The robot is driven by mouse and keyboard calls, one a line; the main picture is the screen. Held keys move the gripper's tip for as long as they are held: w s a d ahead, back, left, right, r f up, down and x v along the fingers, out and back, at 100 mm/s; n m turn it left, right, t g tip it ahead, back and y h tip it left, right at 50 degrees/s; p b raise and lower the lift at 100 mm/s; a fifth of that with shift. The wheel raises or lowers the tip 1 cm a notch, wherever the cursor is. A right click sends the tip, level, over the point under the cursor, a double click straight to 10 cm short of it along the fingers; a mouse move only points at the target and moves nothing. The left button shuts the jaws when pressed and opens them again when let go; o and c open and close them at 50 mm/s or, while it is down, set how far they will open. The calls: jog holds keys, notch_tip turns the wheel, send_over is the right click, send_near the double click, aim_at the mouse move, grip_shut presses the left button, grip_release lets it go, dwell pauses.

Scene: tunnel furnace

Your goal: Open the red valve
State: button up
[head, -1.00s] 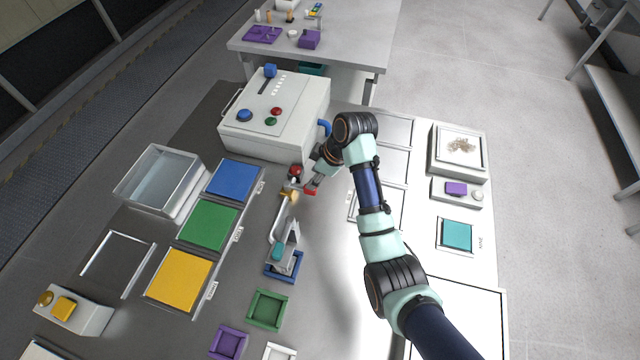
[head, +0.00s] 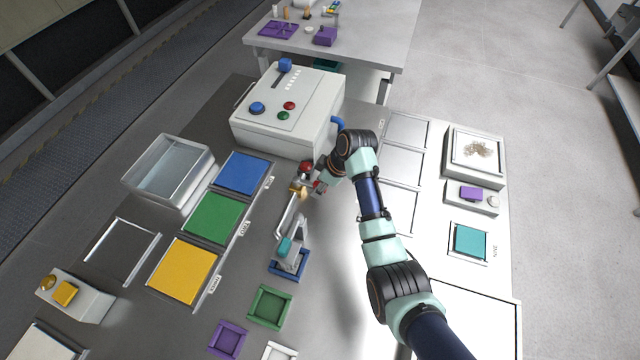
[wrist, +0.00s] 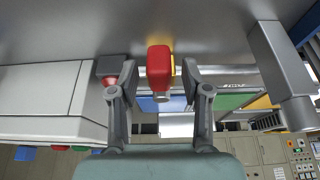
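A red handle (wrist: 159,66) sits between the two fingers of my gripper (wrist: 160,72) in the wrist view. The fingers are spread, with a visible gap on each side of the handle. In the head view the red handle (head: 318,187) is partly hidden by my gripper, beside yellow pipe fittings (head: 298,192). A second red part, a round knob (head: 305,167), lies just toward the control box. In the wrist view a red part on a grey block (wrist: 109,67) shows beyond the left finger. I cannot tell whether the fingers touch anything.
The white control box (head: 262,132) stands close behind my gripper. A grey pipe lever with a teal grip (head: 285,246) is on the near side. Blue (head: 243,172), green (head: 212,216) and yellow (head: 181,270) panels lie to the left. A clear bin (head: 165,168) stands farther left.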

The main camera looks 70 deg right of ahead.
grip_shut()
